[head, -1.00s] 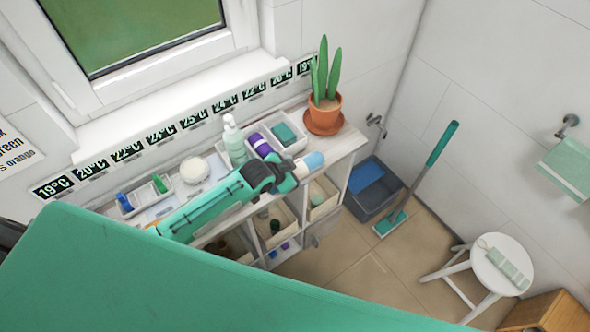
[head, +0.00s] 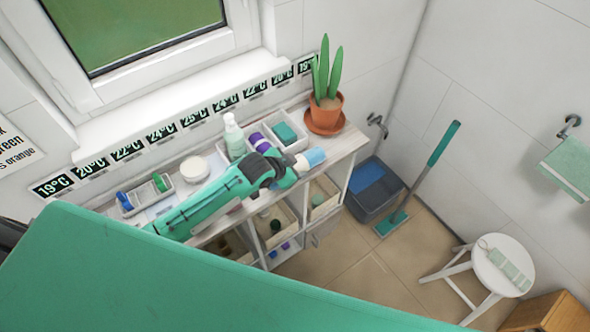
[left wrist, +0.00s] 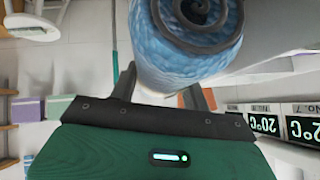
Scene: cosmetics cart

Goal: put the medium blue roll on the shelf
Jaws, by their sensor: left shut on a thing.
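The medium blue roll (head: 314,157) is light blue and held at the tip of my left gripper (head: 298,164), over the right part of the white shelf unit (head: 355,142). In the left wrist view the roll (left wrist: 188,70) is large, with a dark spiral on its end. My left gripper is shut on the roll; its dark fingers (left wrist: 165,92) lie on either side, partly hidden behind it. My right gripper is not in view.
A potted plant (head: 325,105) stands on the unit's right end. A white tray (head: 298,146) with a teal item, a pump bottle (head: 234,138) and a round jar (head: 194,168) stand on the top. Bins fill the compartments below. A grey bucket (head: 374,200) stands to the right.

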